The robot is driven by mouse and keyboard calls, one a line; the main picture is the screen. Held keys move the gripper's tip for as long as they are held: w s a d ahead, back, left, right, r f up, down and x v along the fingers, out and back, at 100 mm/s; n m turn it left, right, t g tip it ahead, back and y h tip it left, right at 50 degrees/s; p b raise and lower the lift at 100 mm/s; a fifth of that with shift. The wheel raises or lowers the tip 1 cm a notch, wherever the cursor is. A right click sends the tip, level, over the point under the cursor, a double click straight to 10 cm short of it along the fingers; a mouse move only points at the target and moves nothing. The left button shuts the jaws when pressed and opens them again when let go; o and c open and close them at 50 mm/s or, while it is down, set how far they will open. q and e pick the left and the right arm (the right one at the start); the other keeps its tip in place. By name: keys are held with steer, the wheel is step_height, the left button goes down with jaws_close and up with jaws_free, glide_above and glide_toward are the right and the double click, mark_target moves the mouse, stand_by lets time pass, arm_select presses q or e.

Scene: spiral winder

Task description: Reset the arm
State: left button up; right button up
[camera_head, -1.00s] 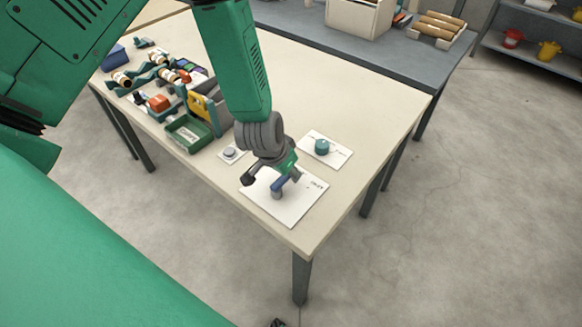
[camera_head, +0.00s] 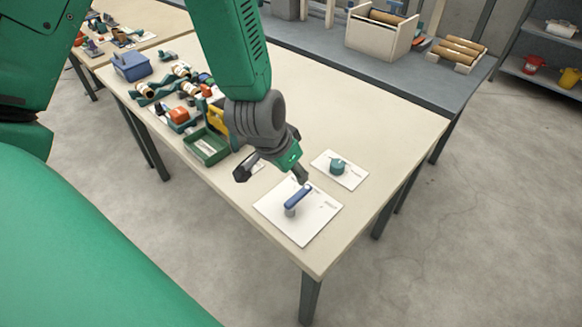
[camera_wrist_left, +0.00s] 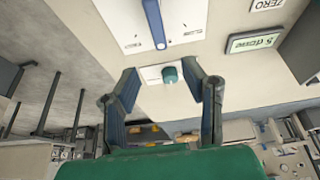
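The blue arm (camera_head: 299,195) is a short crank lever on a grey post, on a white plate (camera_head: 316,226) near the table's front corner. In the left wrist view the blue arm (camera_wrist_left: 154,22) shows at the top, beyond the fingertips. My left gripper (camera_head: 272,176) is above the plate's back left edge, its fingers spread. The left wrist view shows its fingers (camera_wrist_left: 162,78) open with nothing held; one fingertip overlaps the lever's far end in the head view, and contact cannot be told. My right gripper is not in view.
A teal knob (camera_head: 337,166) sits on a smaller white plate behind. A green tray (camera_head: 206,146), a blue bin (camera_head: 131,66) and several small parts stand at left. The wrist view shows a green display (camera_wrist_left: 256,42) and a ZERO label (camera_wrist_left: 267,4). The table's right side is clear.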

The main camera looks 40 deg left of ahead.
arm_select(q)
steer(key=shift+s+r, duration=0.2)
steer(key=shift+r, duration=0.3)
steer(key=shift+a, duration=0.1)
steer(key=s+a+f+n+g, duration=0.1)
steer(key=s+f+g, duration=0.1)
steer(key=s+f, duration=0.85)
steer(key=s+a+f+n+g, duration=0.1)
steer(key=s+f+g, duration=0.2)
steer(key=s+f, duration=0.75)
step_height(320, 180, down, 6)
steer(key=d+m+t+b, duration=0.1)
steer(key=b, duration=0.9)
steer(key=shift+d+f+y+b, duration=0.15)
steer(key=shift+f+y+b, duration=0.15)
steer(key=shift+b, duration=0.1)
steer(key=shift+w, duration=0.1)
